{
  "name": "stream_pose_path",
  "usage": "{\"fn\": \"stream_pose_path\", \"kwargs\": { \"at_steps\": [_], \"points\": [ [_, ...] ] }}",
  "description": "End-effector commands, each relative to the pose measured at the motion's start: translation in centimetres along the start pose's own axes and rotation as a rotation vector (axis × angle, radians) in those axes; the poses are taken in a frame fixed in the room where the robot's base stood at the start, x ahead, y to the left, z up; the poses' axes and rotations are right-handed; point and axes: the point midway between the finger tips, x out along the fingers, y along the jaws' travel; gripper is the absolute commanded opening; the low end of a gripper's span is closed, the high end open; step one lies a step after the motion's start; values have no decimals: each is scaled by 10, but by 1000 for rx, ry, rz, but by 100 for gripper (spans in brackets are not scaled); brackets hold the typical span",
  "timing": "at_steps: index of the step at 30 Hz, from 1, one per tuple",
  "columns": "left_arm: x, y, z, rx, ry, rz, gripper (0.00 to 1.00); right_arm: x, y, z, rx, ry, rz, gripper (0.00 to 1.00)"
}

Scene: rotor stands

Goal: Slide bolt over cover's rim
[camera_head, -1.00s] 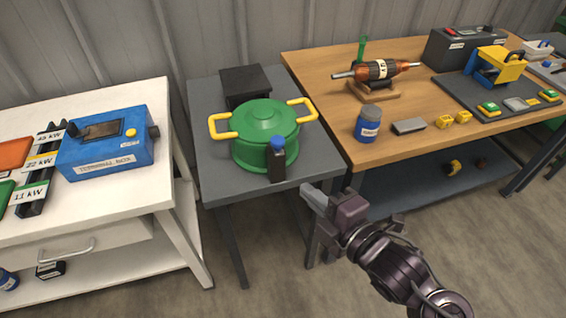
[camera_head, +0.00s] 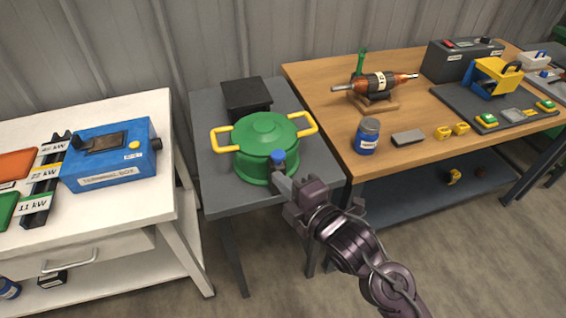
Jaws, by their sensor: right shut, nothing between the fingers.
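The green round cover (camera_head: 264,131) with two yellow side handles sits on a green base on the small grey table. The bolt has a blue knob (camera_head: 278,156) and stands upright at the front of the cover, at its rim. The bolt's dark body is mostly hidden behind my gripper. My right gripper (camera_head: 282,182) is shut and empty, with its fingertips just below the blue knob, in front of the bolt. I cannot tell whether the fingertips touch the bolt. My left gripper is not in view.
A black box (camera_head: 246,96) stands behind the cover on the grey table (camera_head: 213,183). To the left is a white table with a blue terminal box (camera_head: 110,153). To the right, a wooden bench (camera_head: 345,115) holds a rotor (camera_head: 375,84) and a blue jar (camera_head: 367,136).

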Motion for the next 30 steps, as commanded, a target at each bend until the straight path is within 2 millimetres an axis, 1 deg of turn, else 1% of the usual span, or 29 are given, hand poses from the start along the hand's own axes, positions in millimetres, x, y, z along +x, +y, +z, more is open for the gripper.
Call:
{"fn": "stream_pose_path", "kwargs": {
  "at_steps": [1, 2, 3, 7, 13, 23, 25, 30],
  "points": [
    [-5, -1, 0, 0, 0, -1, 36, 11, 3, 0, 3, 0, 2, 0],
    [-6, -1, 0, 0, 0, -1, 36, 16, 4, -1, 3, 1, 3, 0],
    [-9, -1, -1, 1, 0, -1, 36, 20, 4, 7, 0, -3, 1, 0],
    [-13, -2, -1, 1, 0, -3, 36, 32, 2, 20, 0, -2, 1, 0],
    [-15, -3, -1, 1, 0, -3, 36, 39, 0, 28, 0, -1, 0, 0],
    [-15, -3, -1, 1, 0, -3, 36, 40, 0, 29, 0, -1, 0, 0],
    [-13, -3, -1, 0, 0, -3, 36, 44, 0, 30, -1, 0, 1, 0],
    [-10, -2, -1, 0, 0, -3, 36, 63, 4, 36, -2, 0, 1, 0]
  ]
}}
